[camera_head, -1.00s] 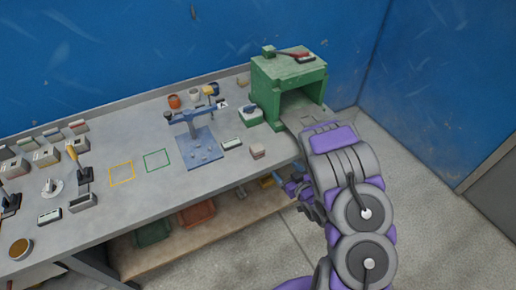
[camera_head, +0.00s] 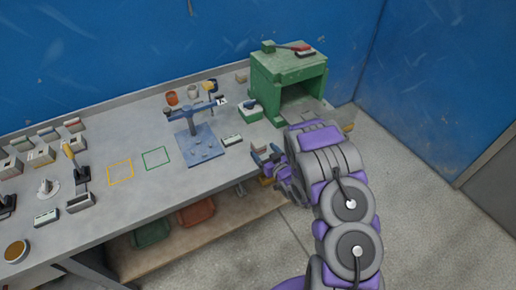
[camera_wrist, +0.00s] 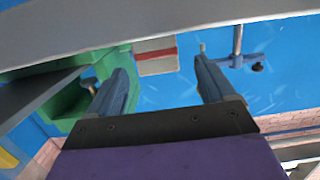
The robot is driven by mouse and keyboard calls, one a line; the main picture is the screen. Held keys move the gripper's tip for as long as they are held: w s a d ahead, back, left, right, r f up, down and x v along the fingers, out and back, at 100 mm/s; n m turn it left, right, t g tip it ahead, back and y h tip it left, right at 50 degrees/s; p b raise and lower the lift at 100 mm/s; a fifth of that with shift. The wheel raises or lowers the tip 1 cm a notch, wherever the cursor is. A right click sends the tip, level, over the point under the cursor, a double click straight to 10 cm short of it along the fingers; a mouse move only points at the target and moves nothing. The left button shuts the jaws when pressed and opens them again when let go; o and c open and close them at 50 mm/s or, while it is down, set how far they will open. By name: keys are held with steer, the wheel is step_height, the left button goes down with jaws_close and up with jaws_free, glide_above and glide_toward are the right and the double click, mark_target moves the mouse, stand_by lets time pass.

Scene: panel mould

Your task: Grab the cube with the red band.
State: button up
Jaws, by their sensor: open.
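In the wrist view, a pale block with a red band (camera_wrist: 157,64) shows just beyond my open fingers, between their tips and nearer the left one. No finger is clearly touching it. My gripper (camera_wrist: 161,70) is open and empty. In the head view, my gripper (camera_head: 266,154) is at the front edge of the bench, right of centre, and it largely hides the spot where a small tan block stood. The band cannot be made out in the head view.
The green box-like press (camera_head: 288,85) stands just behind my gripper on the bench (camera_head: 105,210). A blue fixture (camera_head: 199,143) and a small pale-topped block (camera_head: 232,140) are to the left. Yellow and green outlined squares lie on clear bench further left.

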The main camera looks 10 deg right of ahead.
mark_target(261, 149)
steer(key=shift+w+a, duration=0.25)
steer(key=shift+w, duration=0.15)
steer(key=shift+w+d, duration=0.1)
steer(key=shift+w, duration=0.15)
steer(key=x, duration=0.2)
steer(key=b+x, duration=0.1)
steer(key=shift+w+d+f, duration=0.25)
steer(key=shift+w, duration=0.25)
steer(key=shift+w+a, duration=0.1)
steer(key=shift+a, duration=0.55)
steer(key=shift+c, duration=1.3)
steer(key=shift+d, duration=0.4)
steer(key=c, duration=0.3)
steer(key=shift+d, duration=0.1)
steer(key=c, duration=0.3)
steer(key=shift+c, duration=1.3)
steer(key=shift+a, duration=0.35)
